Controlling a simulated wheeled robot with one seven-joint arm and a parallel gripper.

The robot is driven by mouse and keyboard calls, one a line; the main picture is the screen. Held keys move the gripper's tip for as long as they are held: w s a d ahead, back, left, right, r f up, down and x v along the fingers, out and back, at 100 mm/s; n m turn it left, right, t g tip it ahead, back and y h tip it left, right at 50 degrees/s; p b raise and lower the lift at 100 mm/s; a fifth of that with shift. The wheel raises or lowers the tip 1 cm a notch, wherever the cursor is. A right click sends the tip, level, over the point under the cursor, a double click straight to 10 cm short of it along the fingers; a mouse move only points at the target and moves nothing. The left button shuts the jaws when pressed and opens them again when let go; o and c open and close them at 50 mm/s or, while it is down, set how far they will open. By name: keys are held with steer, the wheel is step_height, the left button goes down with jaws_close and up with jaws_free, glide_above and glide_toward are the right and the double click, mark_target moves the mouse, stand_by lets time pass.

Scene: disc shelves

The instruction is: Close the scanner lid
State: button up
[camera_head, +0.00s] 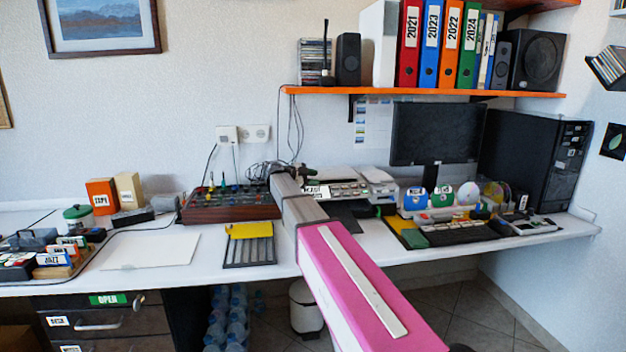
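My arm, pink and white with a grey section, reaches from the bottom right up to the middle of the desk. My gripper (308,173) is a small dark shape at its far end, partly hidden by the arm; its fingers cannot be made out. Just right of it is a low grey-white device (350,189) with a row of buttons and pale panels on top, possibly the scanner. The arm covers its left part. I cannot tell which part is its lid or how far it stands open. Whether my gripper touches it is unclear.
A dark mixer-like box (230,204) with cables stands left of the arm. A yellow-and-black pad (249,246) and a flat white panel (150,251) lie in front. The monitor (437,133) and computer tower (533,150) stand right. An orange shelf (425,92) hangs above.

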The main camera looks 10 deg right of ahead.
steer(key=v, duration=1.1)
stand_by(0.4)
